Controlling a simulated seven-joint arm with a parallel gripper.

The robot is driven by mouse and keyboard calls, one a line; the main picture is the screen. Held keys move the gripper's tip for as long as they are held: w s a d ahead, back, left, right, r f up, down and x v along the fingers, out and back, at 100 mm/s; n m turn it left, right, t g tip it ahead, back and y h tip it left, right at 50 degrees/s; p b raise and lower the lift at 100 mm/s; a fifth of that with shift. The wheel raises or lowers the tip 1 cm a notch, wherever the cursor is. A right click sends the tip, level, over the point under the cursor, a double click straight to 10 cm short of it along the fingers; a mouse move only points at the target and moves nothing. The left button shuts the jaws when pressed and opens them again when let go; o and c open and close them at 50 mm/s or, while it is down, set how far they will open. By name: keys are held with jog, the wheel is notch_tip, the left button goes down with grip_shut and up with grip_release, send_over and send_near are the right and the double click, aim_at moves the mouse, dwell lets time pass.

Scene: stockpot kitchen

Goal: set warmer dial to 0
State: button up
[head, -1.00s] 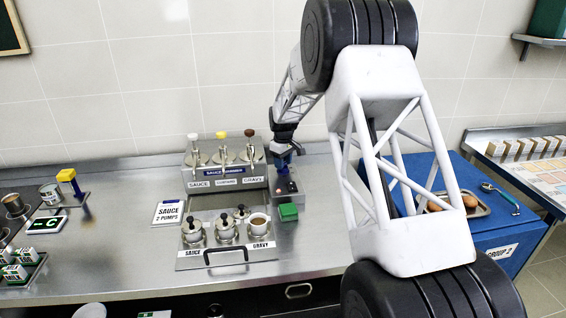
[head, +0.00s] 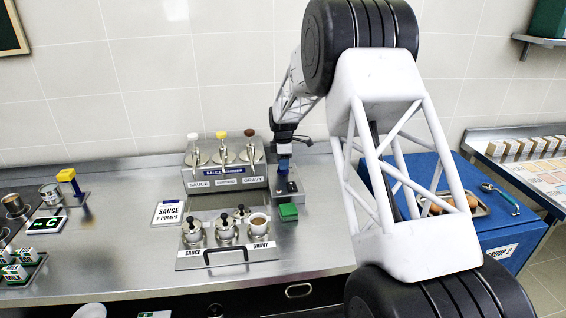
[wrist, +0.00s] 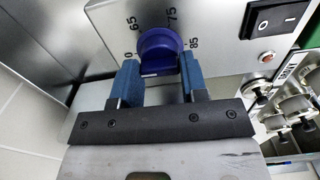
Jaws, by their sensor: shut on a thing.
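The warmer dial (wrist: 160,46) is a round blue knob on a metal control panel (wrist: 205,20) in the wrist view. Printed marks 0, 65, 75 and 85 stand around it. A pale mark shows on the dial's lower edge, but I cannot tell which number the dial points to. My gripper (wrist: 162,80) is shut on the dial, with one blue finger on either side of it. In the head view my gripper (head: 284,165) is over the control box (head: 287,188), right of the sauce warmer (head: 224,183), and largely hides the dial there.
A black rocker switch (wrist: 276,18) and a red light (wrist: 266,57) sit beside the dial. A green block (head: 288,212) is in front of the control box. Sauce pots in a rack (head: 227,255) stand to the left. A blue stand with a tray is at right.

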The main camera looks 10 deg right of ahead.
jog(key=shift+n, duration=0.3)
jog(key=o, duration=0.9)
jog(key=shift+r, duration=3.95)
